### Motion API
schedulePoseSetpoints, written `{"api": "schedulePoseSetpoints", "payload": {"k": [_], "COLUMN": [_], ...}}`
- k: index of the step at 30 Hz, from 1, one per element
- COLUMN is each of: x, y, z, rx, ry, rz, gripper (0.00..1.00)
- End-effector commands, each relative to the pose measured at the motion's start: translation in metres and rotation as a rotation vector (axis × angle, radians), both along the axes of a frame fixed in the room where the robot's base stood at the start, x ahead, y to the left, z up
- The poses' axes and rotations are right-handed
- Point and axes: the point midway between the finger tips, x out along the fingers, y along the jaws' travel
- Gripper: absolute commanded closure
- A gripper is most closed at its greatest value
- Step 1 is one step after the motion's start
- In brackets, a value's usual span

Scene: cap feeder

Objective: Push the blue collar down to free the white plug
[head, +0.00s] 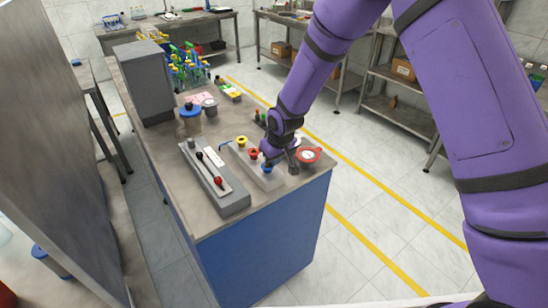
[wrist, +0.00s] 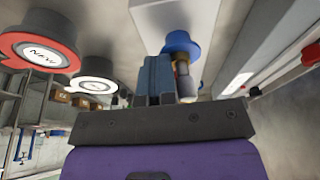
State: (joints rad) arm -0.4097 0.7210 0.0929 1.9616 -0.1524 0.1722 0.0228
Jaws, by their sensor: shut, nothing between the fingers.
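The blue collar (head: 267,169) sits at the near end of a grey block, in line with a red collar (head: 253,153) and a yellow collar (head: 242,140). In the wrist view the blue collar (wrist: 181,43) shows as a wide blue ring just beyond my fingers, on the pale block (wrist: 150,15). My gripper (head: 274,163) is shut and empty, low and close beside the blue collar; the wrist view shows its fingers (wrist: 162,78) together. I cannot tell whether they touch the collar. I cannot make out the white plug clearly in either view.
A red round piece with a white label (head: 308,155) stands right of my gripper near the table edge. A grey panel with dark and red-tipped levers (head: 213,180) lies to the left. A blue-topped jar (head: 190,115) and a tall grey box (head: 143,82) stand farther back.

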Motion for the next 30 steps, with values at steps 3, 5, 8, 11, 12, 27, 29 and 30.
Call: {"api": "schedulePoseSetpoints", "payload": {"k": [3,5,8,11,12,27,29,30], "x": [-0.002,-0.001,0.002,0.005,0.003,-0.017,-0.018,-0.018], "y": [-0.001,-0.001,0.0,0.002,0.001,-0.013,-0.014,-0.014], "z": [0.0,0.005,0.021,0.042,0.05,0.129,0.132,0.134], "rx": [-0.004,-0.003,-0.001,0.002,0.002,0.001,0.0,0.0], "ry": [0.008,0.006,0.003,-0.002,-0.001,-0.002,0.0,-0.001], "rz": [0.0,-0.001,-0.001,-0.002,-0.002,-0.002,-0.002,-0.002], "gripper": [1.0,1.0,1.0,1.0,1.0,1.0,1.0,1.0]}}
